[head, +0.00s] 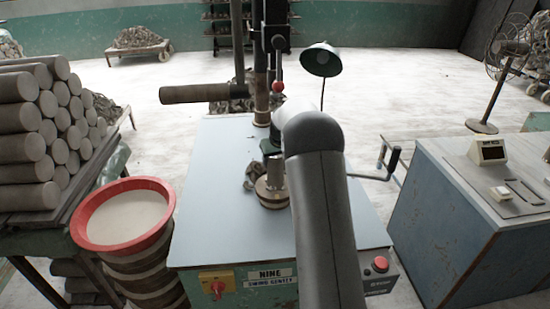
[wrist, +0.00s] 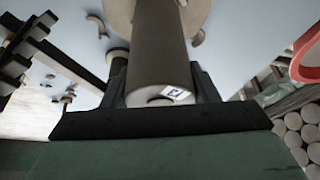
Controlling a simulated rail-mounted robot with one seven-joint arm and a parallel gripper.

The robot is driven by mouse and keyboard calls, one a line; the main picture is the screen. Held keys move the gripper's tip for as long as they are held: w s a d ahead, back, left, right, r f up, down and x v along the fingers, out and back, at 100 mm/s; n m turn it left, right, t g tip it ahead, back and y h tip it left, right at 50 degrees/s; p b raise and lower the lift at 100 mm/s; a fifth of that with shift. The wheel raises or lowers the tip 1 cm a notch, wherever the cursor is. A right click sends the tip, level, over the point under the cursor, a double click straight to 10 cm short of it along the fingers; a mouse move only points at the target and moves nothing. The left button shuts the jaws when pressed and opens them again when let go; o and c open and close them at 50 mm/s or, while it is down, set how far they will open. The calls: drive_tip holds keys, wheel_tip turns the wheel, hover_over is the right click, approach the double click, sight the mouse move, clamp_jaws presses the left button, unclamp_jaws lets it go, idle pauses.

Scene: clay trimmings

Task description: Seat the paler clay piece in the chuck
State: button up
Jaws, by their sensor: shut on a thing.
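My gripper (wrist: 160,78) is shut on a grey-brown clay cylinder (wrist: 158,45), with one dark finger on each side. A small white and blue label shows on its near end. In the head view my gripper (head: 269,149) is over the table, partly hidden by my arm. The clay piece (head: 275,173) stands about upright below it, over the round brass-coloured chuck (head: 272,198). The chuck also shows in the wrist view (wrist: 198,14), behind the cylinder's far end. I cannot tell whether the cylinder is seated or just above it.
Curled trimmings (wrist: 95,22) lie on the blue-grey table (head: 225,155). A red-rimmed bucket (head: 85,238) and stacked clay cylinders (head: 25,145) stand to the left. A crank handle (head: 390,163) juts out right of my arm. A column with a lever (head: 195,94) rises behind.

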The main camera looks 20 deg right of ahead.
drive_tip(key=shift+r, duration=0.15)
drive_tip(key=o, duration=1)
drive_tip(key=shift+f, duration=0.3)
drive_tip(key=o, duration=0.4)
drive_tip(key=shift+r, duration=0.1)
